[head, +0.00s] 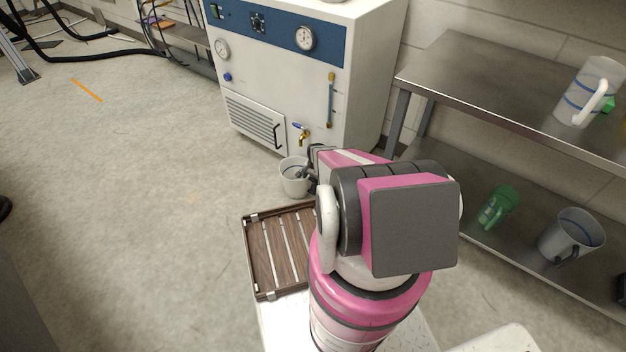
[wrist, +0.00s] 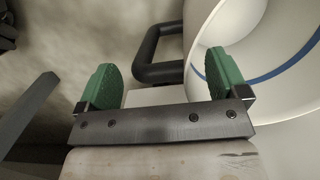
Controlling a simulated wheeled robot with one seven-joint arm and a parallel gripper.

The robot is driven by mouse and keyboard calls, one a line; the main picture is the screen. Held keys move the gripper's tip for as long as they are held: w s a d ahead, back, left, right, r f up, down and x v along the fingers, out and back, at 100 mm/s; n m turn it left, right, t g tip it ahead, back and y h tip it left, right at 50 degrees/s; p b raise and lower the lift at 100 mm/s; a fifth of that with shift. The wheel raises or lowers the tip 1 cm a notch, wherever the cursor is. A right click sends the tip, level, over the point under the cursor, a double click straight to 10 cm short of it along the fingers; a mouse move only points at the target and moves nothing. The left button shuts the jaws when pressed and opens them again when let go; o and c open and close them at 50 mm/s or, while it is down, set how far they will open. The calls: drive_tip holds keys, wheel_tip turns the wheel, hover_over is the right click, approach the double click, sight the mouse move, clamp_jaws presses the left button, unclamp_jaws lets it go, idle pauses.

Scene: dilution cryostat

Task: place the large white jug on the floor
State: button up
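A large white jug (head: 293,182) with a dark handle is below the brass tap of the white cabinet, seemingly on the floor; its base contact is unclear. In the wrist view the jug (wrist: 285,110) fills the right side, with a blue line inside its wall. Its black loop handle (wrist: 145,60) shows ahead, within the gap between my fingertips. My gripper (wrist: 165,82) is open, with green finger pads apart and not closed on the handle. In the head view my arm hides most of the gripper, at the jug's right side.
The white cabinet (head: 280,70) with gauges and a brass tap (head: 303,137) stands behind. A slatted wooden tray (head: 264,262) is in front.

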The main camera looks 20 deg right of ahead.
wheel_tip(320, 180, up, 12)
drive_tip(key=d, duration=0.1)
drive_tip(key=s+a+r+n, duration=0.3)
drive_tip(key=s+r, duration=0.3)
drive_tip(key=r, duration=0.3)
drive_tip(key=s+a+r+n, duration=0.4)
drive_tip(key=s+a+r, duration=0.1)
drive_tip(key=r, duration=0.5)
drive_tip(key=s+a+r+n+h, duration=0.1)
drive_tip(key=s+a+r+n, duration=0.2)
drive_tip(key=s+r, duration=0.3)
wheel_tip(320, 180, up, 4)
drive_tip(key=shift+s+a+r+n+t, duration=0.1)
drive_tip(key=shift+s+a+n+t, duration=0.2)
drive_tip(key=shift+a+n+t, duration=0.15)
